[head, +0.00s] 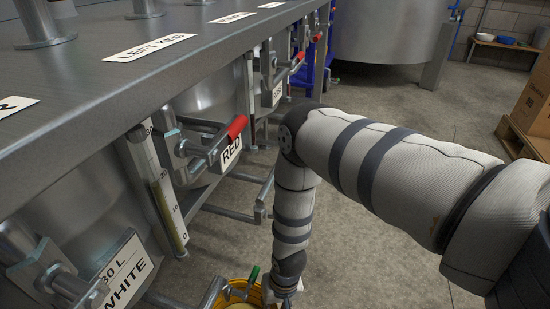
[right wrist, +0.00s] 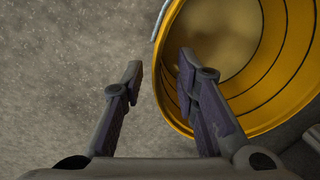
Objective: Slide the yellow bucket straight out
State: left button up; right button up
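The yellow bucket (head: 235,285) is at the bottom edge of the head view, partly cut off, on the floor below the tanks. In the right wrist view the bucket (right wrist: 297,62) shows from above, with its open mouth and inner wall at the right. My right gripper (right wrist: 160,68) is open and empty. Its left finger is over the floor outside the bucket and its right finger overlaps the bucket's mouth, so the rim shows between them. I cannot tell whether either finger touches the bucket. My left gripper is not in view.
A steel bench (head: 90,75) runs along the left above the tanks. A red-handled valve lever (head: 236,127), a RED sign (head: 231,152) and a WHITE sign (head: 126,275) stick out below it. A cardboard box (head: 537,95) stands at the right. The floor (head: 400,255) between is clear.

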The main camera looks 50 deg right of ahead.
jog(key=f+b, duration=0.1)
jog(key=f, duration=0.1)
jog(key=f+b, duration=0.1)
jog(key=f, duration=0.1)
jog(key=f+b, duration=0.1)
jog(key=f, duration=0.2)
jog(key=shift+w+a, duration=0.3)
jog(key=shift+a, duration=0.05)
grip_shut()
